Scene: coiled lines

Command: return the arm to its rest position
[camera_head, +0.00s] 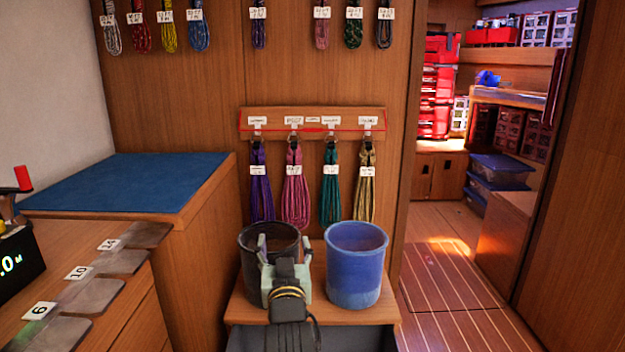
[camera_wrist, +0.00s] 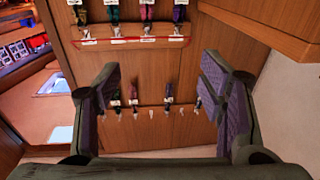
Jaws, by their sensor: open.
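My gripper (camera_head: 284,245) is in the lower middle of the head view, in front of the dark bucket, with its fingers pointing up and away. In the wrist view my gripper (camera_wrist: 160,75) shows two fingers spread wide with nothing between them. The wrist picture looks upside down. Beyond the fingers are the wooden wall and rows of hanging coiled lines. The gripper covers part of the dark bucket's front. I cannot tell how far the gripper is from the bucket.
A dark bucket (camera_head: 252,270) and a blue bucket (camera_head: 356,272) stand on a wooden ledge (camera_head: 350,314). Above, purple (camera_head: 261,195), pink (camera_head: 295,200), green (camera_head: 330,195) and yellow (camera_head: 364,200) coils hang from a rack (camera_head: 275,114). A blue-topped counter (camera_head: 120,180) stands left.

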